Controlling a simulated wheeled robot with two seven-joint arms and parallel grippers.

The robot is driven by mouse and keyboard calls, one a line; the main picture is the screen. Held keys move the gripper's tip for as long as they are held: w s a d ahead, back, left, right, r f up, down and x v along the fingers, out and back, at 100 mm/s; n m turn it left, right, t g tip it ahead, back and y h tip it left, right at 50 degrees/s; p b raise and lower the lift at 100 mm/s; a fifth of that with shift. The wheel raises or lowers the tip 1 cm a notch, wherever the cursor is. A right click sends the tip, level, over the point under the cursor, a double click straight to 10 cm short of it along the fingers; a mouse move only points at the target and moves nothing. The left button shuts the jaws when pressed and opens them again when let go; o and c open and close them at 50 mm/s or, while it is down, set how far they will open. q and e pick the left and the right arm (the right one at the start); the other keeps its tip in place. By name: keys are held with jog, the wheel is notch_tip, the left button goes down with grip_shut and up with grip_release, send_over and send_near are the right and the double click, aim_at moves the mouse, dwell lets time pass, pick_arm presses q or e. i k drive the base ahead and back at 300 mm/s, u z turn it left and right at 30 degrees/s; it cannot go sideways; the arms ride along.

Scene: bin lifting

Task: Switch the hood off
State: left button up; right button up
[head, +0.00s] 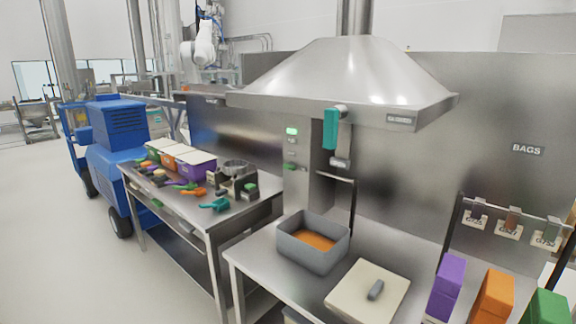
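The steel hood (345,72) hangs over the bench at the centre of the head view, with a small label at its front right corner. Below its left side stands a grey metal column (296,190). A green lit indicator (291,131) shows near the column's top, with small controls (290,153) below it, too small to read. A teal part (330,128) hangs under the hood's front edge beside the column. Neither of my grippers is in view.
A grey bin (290,252) with orange contents and a pale lid (347,298) sit on the steel bench. Purple (446,285), orange (493,295) and green (545,308) boxes stand at right. A left table (200,222) holds scoops and bins. Open floor lies at left.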

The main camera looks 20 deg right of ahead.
aim_at(290, 167)
jog(key=z, duration=0.55)
jog(key=i, duration=0.75)
jog(key=z, duration=0.75)
